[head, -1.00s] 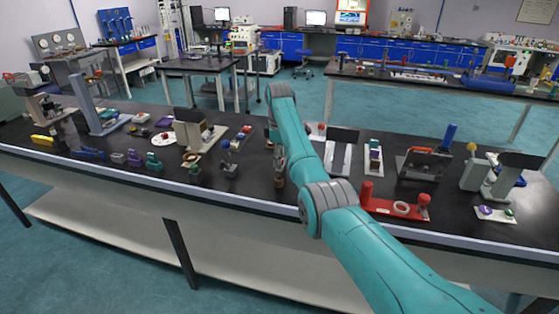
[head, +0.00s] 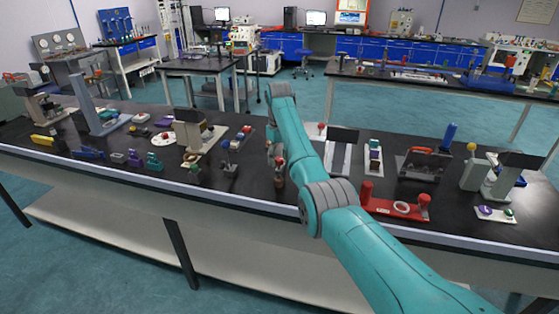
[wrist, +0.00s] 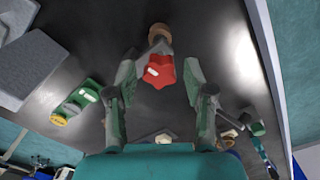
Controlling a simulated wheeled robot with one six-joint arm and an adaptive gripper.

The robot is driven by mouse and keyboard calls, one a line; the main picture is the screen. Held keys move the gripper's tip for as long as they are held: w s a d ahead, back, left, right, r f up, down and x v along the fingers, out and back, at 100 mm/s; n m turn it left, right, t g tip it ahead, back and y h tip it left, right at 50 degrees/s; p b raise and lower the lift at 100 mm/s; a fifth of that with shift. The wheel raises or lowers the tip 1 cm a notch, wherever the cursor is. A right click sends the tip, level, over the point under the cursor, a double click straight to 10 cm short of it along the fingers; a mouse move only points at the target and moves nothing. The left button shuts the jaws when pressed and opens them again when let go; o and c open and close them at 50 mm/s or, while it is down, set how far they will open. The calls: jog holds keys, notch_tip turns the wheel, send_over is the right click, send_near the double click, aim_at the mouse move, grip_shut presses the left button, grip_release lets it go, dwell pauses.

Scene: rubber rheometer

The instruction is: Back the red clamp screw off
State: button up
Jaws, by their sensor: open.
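The red clamp screw's lobed knob (wrist: 159,72) is in the upper middle of the wrist view. It sits on a grey part with a tan round end (wrist: 159,32) beyond it. My gripper (wrist: 160,76) is open, with one finger on each side of the knob. A narrow gap seems to show on both sides; contact cannot be told for sure. In the head view a small red knob (head: 279,161) shows at the end of my arm, over the bench, and my fingers are too small to make out there.
In the wrist view a green and yellow part (wrist: 77,103) lies to the left, below a large grey block (wrist: 27,68). In the head view a red fixture (head: 396,206) stands right of my arm, and a beige press (head: 192,137) stands left. The bench's front edge is close.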

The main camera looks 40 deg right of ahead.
jog(key=m, duration=0.4)
jog(key=shift+m, duration=0.4)
grip_shut()
jog(key=shift+n, duration=2.3)
jog(key=shift+n, duration=0.3)
jog(key=n, duration=0.4)
